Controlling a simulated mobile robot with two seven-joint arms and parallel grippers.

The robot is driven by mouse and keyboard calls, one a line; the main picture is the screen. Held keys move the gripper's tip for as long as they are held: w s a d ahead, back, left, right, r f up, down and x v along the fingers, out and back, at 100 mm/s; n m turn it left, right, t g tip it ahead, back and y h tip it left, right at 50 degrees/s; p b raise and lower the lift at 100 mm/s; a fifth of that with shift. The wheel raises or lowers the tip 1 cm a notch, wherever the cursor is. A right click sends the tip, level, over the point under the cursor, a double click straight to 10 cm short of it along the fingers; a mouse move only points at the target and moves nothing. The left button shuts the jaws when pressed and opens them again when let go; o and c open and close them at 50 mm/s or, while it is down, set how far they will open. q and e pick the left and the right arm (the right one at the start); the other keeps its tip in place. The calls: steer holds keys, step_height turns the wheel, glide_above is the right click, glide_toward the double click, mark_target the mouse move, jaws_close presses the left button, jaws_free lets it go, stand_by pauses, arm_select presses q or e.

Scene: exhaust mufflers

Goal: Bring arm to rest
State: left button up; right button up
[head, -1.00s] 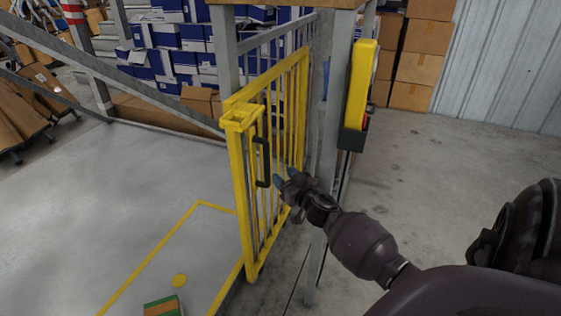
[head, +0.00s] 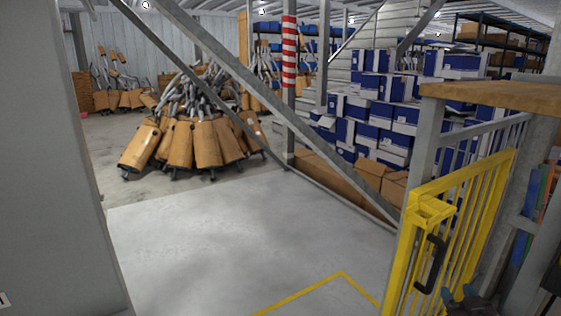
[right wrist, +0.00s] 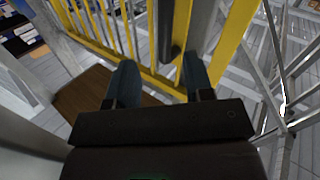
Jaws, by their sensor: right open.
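My right gripper (head: 463,293) shows only in part at the bottom right edge of the head view, just right of the black handle (head: 431,265) on the yellow gate (head: 484,205). In the right wrist view its two blue-grey fingers (right wrist: 160,80) stand apart with nothing gripped between them. Yellow gate bars (right wrist: 92,25) and a dark upright bar (right wrist: 172,30) lie beyond the fingertips. I cannot tell whether the dark bar is the handle. My left gripper is not in view.
A grey post and wooden ledge (head: 500,94) stand beside the gate at the right. A grey diagonal beam (head: 262,93) crosses the view. Brown mufflers (head: 190,145) and blue-white boxes (head: 385,115) are piled behind. The grey floor (head: 225,235) in the middle is clear.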

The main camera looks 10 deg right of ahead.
steer(key=s+a+f+n+g+y+p, duration=0.1)
steer(key=s+a+n+g+y+p, duration=0.2)
steer(key=s+a, duration=0.95)
arm_select(q)
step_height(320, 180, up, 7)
steer(key=p, duration=0.5)
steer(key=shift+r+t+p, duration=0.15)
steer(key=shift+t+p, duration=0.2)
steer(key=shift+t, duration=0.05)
arm_select(e)
steer(key=s+a+f+g, duration=0.1)
steer(key=s+a, duration=0.4)
steer(key=s, duration=0.5)
steer(key=s+a+f+m+g, duration=0.1)
steer(key=s+a+f+g, duration=0.1)
steer(key=s+a, duration=0.4)
steer(key=s, duration=0.4)
steer(key=shift+m+y, duration=0.3)
steer(key=shift+y, duration=0.1)
